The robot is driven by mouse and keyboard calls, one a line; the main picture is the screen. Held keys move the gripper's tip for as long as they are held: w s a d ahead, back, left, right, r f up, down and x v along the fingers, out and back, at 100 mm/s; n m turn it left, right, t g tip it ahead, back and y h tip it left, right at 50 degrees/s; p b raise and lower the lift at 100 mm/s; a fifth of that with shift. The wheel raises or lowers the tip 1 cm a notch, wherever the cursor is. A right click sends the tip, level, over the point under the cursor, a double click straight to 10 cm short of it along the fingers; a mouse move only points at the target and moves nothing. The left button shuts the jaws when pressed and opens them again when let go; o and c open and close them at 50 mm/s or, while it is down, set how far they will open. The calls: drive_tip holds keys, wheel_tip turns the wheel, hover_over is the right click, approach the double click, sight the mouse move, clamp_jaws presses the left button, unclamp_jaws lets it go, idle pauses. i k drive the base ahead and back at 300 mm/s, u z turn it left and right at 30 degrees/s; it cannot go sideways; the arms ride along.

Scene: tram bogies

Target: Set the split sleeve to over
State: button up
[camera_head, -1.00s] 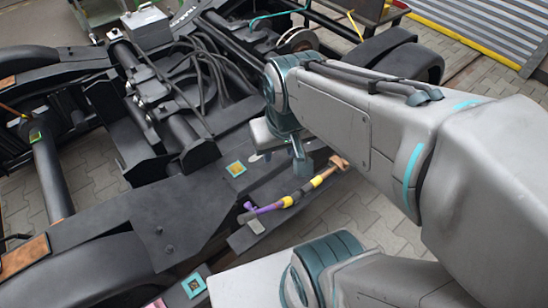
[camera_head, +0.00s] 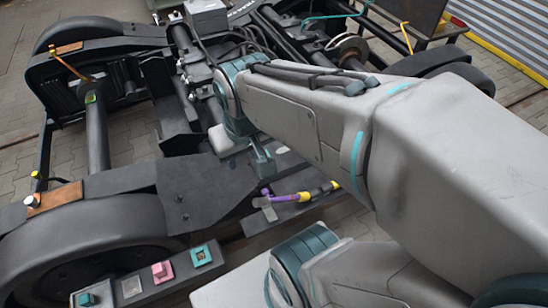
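A rod-like piece with purple, yellow and dark bands (camera_head: 300,195) lies along the dark ledge at the near side of the bogie frame. A small grey tab hangs by its purple left end. I cannot tell for sure which part of it is the split sleeve. My gripper (camera_head: 263,166) points down just above and behind the purple end, seemingly apart from it. Its fingers are small and partly merge with the background, so its opening is unclear. My arm covers the area to the right of the gripper.
A near wheel (camera_head: 85,245) and the dark frame plate (camera_head: 205,190) fill the left. Pink (camera_head: 162,271) and teal (camera_head: 201,256) square blocks sit on a ledge at the front. A grey box (camera_head: 207,17) stands at the back. Cables and pipes lie behind the gripper.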

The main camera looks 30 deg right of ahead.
sight(305, 196)
drive_tip(key=k, duration=0.6)
drive_tip(key=z, duration=0.75)
drive_tip(key=i, duration=0.5)
